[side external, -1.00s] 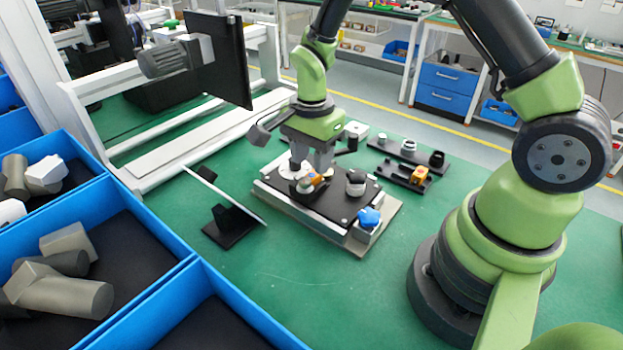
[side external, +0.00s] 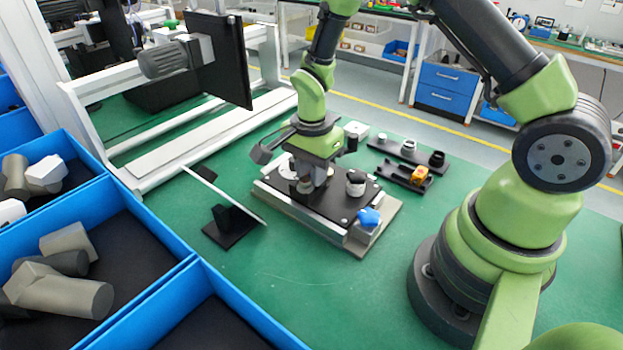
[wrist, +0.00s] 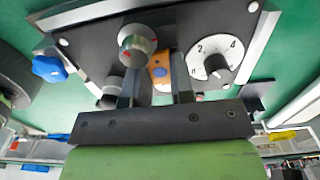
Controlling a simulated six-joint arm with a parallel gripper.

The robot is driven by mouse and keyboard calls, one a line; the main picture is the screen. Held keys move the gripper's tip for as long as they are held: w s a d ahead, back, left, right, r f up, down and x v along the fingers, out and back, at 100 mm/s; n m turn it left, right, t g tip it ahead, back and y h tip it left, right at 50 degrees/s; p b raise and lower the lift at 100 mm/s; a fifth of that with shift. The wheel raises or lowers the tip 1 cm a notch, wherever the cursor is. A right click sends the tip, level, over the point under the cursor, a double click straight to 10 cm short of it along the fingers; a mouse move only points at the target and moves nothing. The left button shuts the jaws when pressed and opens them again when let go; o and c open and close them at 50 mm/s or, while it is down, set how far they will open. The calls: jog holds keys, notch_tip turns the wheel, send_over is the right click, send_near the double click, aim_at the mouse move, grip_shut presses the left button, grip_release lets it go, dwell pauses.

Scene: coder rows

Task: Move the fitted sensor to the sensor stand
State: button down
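The fitted sensor, an orange block with a dark blue spot (wrist: 160,70), sits at the black-topped fixture plate (side external: 335,205). In the wrist view it lies between the two fingers of my gripper (wrist: 157,86), with a gap showing towards the right finger. My gripper (side external: 311,190) is low over the plate with its fingers apart, and it hides the fitted sensor in the side view. A dark rack (side external: 397,175) behind the plate on the right carries another orange block (side external: 420,174); I take it for the sensor stand, but cannot be sure.
A grey knob (side external: 355,184) stands close to my gripper and a numbered dial (wrist: 212,62) is on its other side. A blue star knob (side external: 369,217) is at the plate's front corner. A second rack (side external: 410,151) holds round parts. A small panel stand (side external: 230,222) is left.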

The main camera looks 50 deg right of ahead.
jog(key=shift+r, duration=2)
jog(key=s+d, duration=0.2)
jog(key=d, duration=0.4)
jog(key=s+d+f, duration=0.1)
jog(key=s+d, duration=0.2)
jog(key=d, duration=0.3)
jog(key=s+d, duration=0.3)
jog(key=d, duration=0.3)
jog(key=shift+f, duration=1.65)
jog(key=shift+f, duration=0.15)
jog(key=shift+f, duration=0.6)
jog(key=shift+f, duration=0.3)
